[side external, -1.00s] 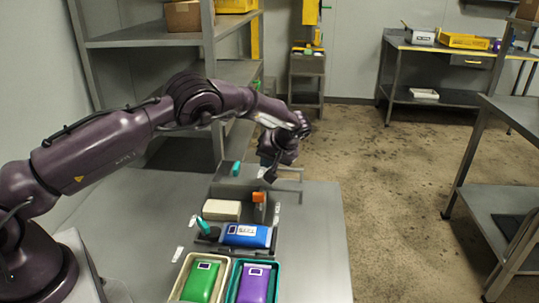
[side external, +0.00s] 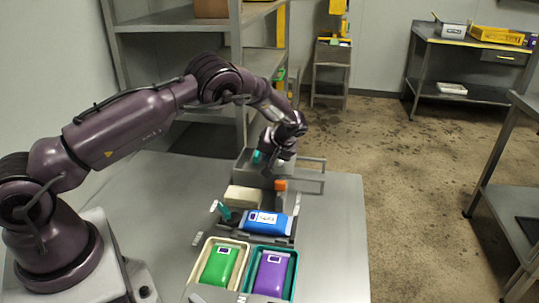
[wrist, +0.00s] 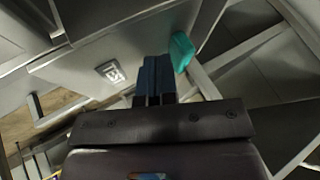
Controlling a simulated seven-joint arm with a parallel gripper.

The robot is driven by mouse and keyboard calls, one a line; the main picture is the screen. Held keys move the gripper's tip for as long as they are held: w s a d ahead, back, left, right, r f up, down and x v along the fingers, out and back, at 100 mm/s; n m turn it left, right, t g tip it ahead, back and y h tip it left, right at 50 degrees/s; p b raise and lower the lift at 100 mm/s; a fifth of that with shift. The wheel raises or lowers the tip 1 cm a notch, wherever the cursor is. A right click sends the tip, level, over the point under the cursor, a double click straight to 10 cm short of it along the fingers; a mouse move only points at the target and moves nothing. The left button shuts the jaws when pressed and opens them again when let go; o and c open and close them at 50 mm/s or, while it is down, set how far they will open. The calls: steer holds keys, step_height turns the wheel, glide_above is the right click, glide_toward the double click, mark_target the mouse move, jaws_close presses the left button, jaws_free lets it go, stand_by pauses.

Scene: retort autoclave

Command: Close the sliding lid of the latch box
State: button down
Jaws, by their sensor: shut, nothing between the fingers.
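The latch box (side external: 246,166) is a grey box at the far part of the bench, with thin rails (side external: 312,168) reaching out to its right. A teal knob (side external: 257,157) shows at its top, and in the wrist view a teal knob (wrist: 182,52) stands just right of my fingertips. My gripper (side external: 270,172) is over the box, pointing down, its dark blue fingers (wrist: 153,80) together and empty.
An orange block (side external: 281,185) stands just in front of the box. Nearer lie a cream block (side external: 244,198), a blue pack (side external: 267,222) and a teal-handled item (side external: 222,212). Trays hold a green pack (side external: 219,266) and a purple pack (side external: 271,273). Right bench top (side external: 340,235) is clear.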

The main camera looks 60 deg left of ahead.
mark_target(253, 162)
steer(key=shift+s+a, duration=1.6)
